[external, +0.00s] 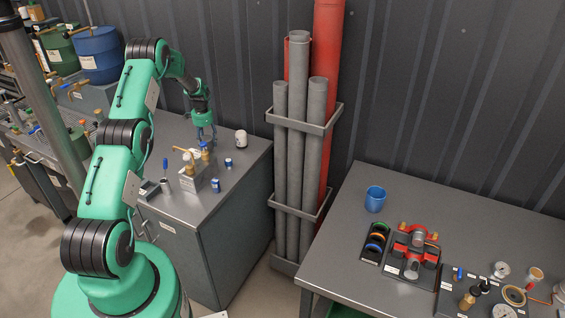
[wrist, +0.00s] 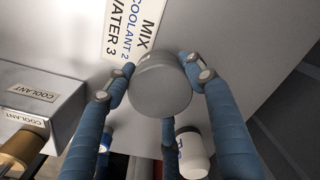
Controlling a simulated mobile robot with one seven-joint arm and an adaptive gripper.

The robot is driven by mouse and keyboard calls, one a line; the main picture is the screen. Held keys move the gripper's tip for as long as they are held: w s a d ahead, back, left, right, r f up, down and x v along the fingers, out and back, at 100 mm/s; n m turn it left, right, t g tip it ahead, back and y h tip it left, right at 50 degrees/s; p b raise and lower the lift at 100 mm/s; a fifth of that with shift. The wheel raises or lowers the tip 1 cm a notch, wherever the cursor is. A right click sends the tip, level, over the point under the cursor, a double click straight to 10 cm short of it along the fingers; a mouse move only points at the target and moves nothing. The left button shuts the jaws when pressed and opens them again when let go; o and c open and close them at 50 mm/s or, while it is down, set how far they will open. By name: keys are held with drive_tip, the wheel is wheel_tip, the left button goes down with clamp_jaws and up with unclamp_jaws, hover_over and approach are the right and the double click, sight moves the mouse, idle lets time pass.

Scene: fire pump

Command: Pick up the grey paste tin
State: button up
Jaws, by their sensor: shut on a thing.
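The grey paste tin (wrist: 162,88) is a plain round tin with a grey lid, seen from above in the wrist view. My gripper (wrist: 156,68) has its blue fingers on either side of the tin and is shut on it. In the external view my gripper (external: 205,133) points down over the back of the grey cabinet top (external: 245,158). There the tin is too hidden by the fingers to make out. I cannot tell whether it touches the cabinet top.
A white jar (external: 241,139) stands close right of my gripper; it also shows in the wrist view (wrist: 193,150). A coolant-labelled block (wrist: 40,95) with brass fittings stands near. Small blue cans (external: 215,185) are in front. Grey pipes (external: 296,150) stand in a rack to the right.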

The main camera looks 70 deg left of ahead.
sight(197, 136)
wheel_tip(197, 136, up, 9)
drive_tip(key=shift+f, duration=0.1)
idle(0.4)
